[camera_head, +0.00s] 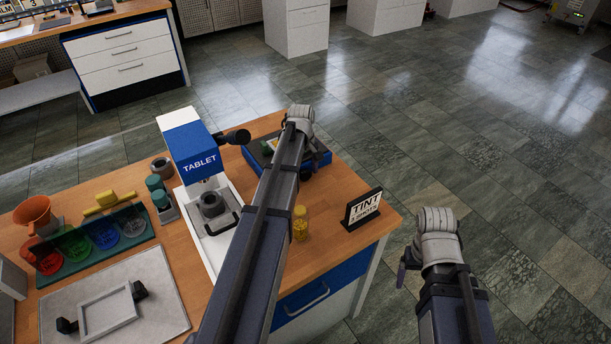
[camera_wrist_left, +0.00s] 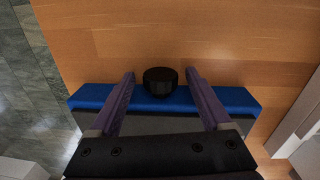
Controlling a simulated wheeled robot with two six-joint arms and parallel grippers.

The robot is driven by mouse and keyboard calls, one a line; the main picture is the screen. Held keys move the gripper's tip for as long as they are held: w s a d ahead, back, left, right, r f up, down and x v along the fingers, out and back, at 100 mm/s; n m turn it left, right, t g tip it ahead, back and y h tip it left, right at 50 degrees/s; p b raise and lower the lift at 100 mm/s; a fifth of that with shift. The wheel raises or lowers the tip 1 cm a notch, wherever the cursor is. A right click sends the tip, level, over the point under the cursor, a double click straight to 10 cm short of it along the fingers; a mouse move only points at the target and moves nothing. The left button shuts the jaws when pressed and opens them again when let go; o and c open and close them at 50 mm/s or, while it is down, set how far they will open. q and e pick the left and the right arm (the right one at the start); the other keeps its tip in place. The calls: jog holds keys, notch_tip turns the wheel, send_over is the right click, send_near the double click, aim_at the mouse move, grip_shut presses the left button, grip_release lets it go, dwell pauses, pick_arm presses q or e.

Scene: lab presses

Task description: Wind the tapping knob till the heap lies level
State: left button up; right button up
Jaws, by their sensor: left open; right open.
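A low blue device with a dark top (camera_head: 322,159) stands at the far edge of the wooden bench, partly hidden by my left arm. A small pale and yellow patch (camera_head: 269,146) shows on its top; I cannot tell whether this is the heap. In the left wrist view, a round black knob (camera_wrist_left: 160,83) sticks out from the device's blue side. My left gripper (camera_wrist_left: 160,74) is open, with one purple finger on each side of the knob and gaps between. My right gripper (camera_head: 402,275) hangs empty over the floor, right of the bench.
The blue and white TABLET press (camera_head: 189,143) stands left of my left arm. A yellow-filled jar (camera_head: 300,223) and a TINT sign (camera_head: 363,209) stand near the right edge. Coloured cups (camera_head: 105,233) and a grey tray (camera_head: 165,295) fill the left side.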

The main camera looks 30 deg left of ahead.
pick_arm(q)
jog(key=shift+c, duration=0.4)
grip_shut()
jog(key=shift+w+d+g+y, duration=0.1)
jog(key=shift+w+g+y, duration=0.2)
jog(key=shift+g, duration=0.3)
jog(key=shift+w+f+g+y, duration=0.1)
jog(key=shift+w+g+y, duration=0.05)
jog(key=shift+g+y, duration=0.2)
jog(key=shift+g+b, duration=0.4)
jog(key=shift+g, duration=0.05)
jog(key=shift+s+g+y, duration=0.2)
jog(key=shift+g+y, duration=0.3)
jog(key=shift+y, duration=0.05)
jog(key=shift+d, duration=0.1)
